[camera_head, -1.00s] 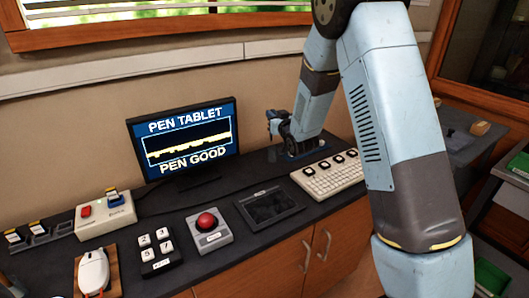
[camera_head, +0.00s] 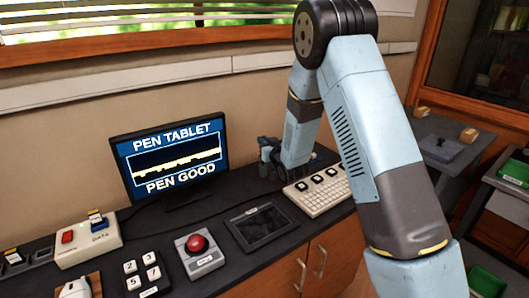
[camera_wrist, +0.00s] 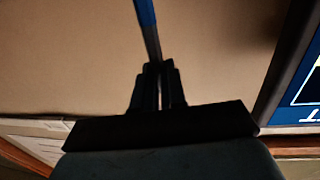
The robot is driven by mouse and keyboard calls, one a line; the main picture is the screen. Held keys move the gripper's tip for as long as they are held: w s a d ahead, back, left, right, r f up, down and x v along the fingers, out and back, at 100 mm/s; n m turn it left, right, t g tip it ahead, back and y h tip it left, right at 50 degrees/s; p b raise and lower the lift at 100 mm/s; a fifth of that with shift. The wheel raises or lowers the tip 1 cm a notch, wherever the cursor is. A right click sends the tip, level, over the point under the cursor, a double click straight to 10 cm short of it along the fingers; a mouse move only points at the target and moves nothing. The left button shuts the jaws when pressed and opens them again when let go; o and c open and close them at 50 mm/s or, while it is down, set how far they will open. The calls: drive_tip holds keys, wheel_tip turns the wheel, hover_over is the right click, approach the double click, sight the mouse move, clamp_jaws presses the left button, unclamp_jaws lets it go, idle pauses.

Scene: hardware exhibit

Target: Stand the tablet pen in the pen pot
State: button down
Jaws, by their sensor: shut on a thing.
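The tablet pen (camera_wrist: 147,22) shows in the wrist view as a blue shaft rising from between the dark fingers of my gripper (camera_wrist: 158,75). My gripper is shut on it. In the head view my gripper (camera_head: 267,154) is at the back of the counter, just right of the monitor, small and partly merged with my arm; the pen cannot be made out there. I cannot make out the pen pot in either view; my arm covers part of the back of the counter.
The monitor (camera_head: 172,160) reads PEN TABLET and PEN GOOD. In front are a dark tablet (camera_head: 261,224), a red button box (camera_head: 199,252), a keypad (camera_head: 147,274) and a white keyboard (camera_head: 318,190). A switch box (camera_head: 88,240) stands left. The wall is close behind.

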drive_tip(key=shift+f, duration=1.95)
drive_tip(key=c, duration=1.2)
unclamp_jaws()
